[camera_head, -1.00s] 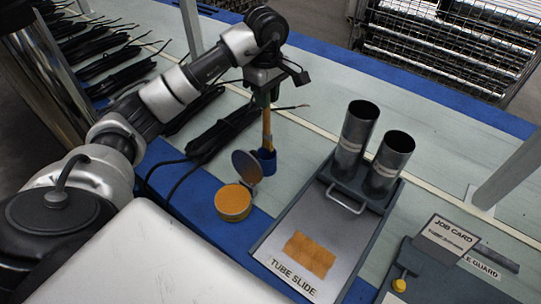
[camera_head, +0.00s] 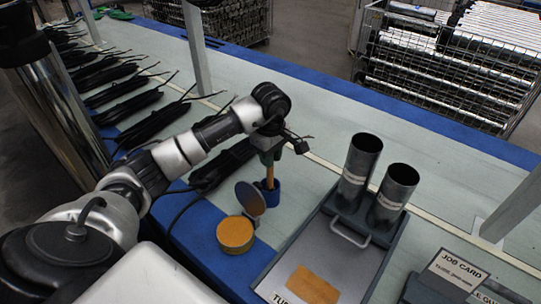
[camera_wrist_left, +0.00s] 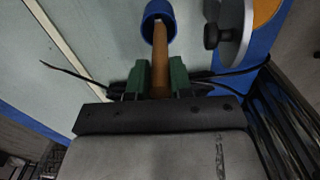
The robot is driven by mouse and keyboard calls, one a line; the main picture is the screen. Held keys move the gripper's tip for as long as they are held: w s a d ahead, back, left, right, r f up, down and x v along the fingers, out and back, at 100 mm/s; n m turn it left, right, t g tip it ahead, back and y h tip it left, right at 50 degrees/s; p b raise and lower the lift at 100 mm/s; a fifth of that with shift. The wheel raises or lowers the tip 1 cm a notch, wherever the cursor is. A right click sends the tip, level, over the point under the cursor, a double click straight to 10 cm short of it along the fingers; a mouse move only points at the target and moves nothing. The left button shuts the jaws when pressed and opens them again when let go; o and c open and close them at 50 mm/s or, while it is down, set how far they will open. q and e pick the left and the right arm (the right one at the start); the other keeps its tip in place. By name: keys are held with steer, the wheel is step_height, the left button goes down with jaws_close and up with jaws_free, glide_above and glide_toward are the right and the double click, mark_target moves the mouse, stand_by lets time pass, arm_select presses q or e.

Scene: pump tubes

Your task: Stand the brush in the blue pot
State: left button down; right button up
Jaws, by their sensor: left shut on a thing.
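My left gripper (camera_head: 269,156) is shut on the brush (camera_head: 270,178), which has a tan wooden handle and stands nearly upright below the jaws. The blue pot (camera_head: 263,196) is on the bench directly under the gripper. The brush's lower end shows at the pot's mouth and seems to be inside it; that end is hidden. In the left wrist view, the green fingers (camera_wrist_left: 160,77) grip the brush (camera_wrist_left: 161,50) from both sides, and it reaches into the blue pot (camera_wrist_left: 156,12). My right gripper is not in view.
A round tin (camera_head: 235,234) with an orange top and its raised lid (camera_head: 250,198) stand close to the pot. The tube slide tray (camera_head: 345,250) with two metal tubes (camera_head: 360,160) is to the right. Black cables (camera_head: 222,168) lie behind left.

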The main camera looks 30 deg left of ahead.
arm_select(q)
steer(key=shift+f, duration=0.1)
steer(key=c, duration=1.4)
jaws_free()
steer(key=o, duration=0.4)
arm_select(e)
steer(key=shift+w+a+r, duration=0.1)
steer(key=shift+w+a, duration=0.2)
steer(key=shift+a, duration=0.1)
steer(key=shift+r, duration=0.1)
arm_select(q)
step_height(320, 180, up, 11)
steer(key=shift+r, duration=0.1)
steer(key=shift+r+p, duration=0.3)
steer(key=shift+r, duration=0.25)
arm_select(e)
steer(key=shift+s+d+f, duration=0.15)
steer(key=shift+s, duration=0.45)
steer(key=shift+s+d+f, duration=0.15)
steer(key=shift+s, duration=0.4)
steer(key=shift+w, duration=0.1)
